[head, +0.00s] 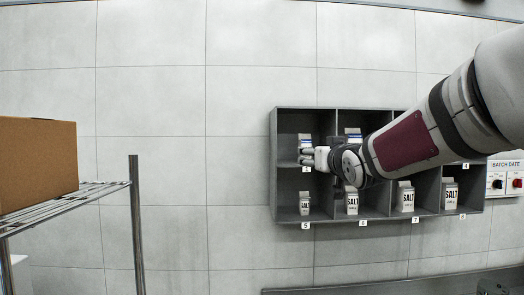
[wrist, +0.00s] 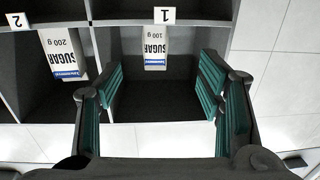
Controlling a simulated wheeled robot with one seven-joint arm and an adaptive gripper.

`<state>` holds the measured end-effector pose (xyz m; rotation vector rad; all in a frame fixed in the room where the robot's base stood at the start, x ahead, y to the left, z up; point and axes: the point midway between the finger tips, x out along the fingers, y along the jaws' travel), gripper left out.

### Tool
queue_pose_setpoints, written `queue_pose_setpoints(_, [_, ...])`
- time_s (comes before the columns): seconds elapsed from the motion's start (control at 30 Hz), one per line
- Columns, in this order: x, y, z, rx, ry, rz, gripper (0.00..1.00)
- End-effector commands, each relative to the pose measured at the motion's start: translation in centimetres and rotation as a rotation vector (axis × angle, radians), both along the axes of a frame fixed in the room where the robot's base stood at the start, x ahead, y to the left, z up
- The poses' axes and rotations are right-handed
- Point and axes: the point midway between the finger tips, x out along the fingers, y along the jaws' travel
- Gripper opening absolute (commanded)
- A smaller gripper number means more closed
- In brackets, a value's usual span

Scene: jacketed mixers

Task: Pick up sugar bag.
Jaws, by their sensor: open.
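A white sugar bag with a blue band, marked 100 g, stands in compartment 1 of the grey wall shelf; it shows in the wrist view (wrist: 154,48) and partly in the head view (head: 305,139), with its lower part behind my gripper. A second sugar bag (wrist: 64,52), marked 200 g, is in compartment 2 in the wrist view. My gripper (head: 308,157) is at the front of compartment 1. In the wrist view my gripper (wrist: 160,80) is open and empty, with the 100 g bag ahead between the lines of its fingers, apart from both.
The grey shelf (head: 273,165) has dividers close beside the fingers. Several salt cartons (head: 304,203) stand in its lower row. A wire rack (head: 134,220) with a cardboard box (head: 38,160) stands at the left.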

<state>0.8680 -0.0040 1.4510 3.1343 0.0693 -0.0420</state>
Motion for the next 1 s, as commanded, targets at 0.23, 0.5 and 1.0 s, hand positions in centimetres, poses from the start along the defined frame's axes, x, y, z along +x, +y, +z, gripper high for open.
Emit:
queue_pose_setpoints(0.23, [3.6, 0.2, 0.5, 0.011, -0.029, 0.01, 0.61])
queue_pose_setpoints(0.5, [8.0, 0.4, 0.6, 0.008, -0.027, 0.01, 0.61])
queue_pose_setpoints(1.0, [12.5, 0.4, 1.1, 0.008, -0.027, 0.009, 0.61])
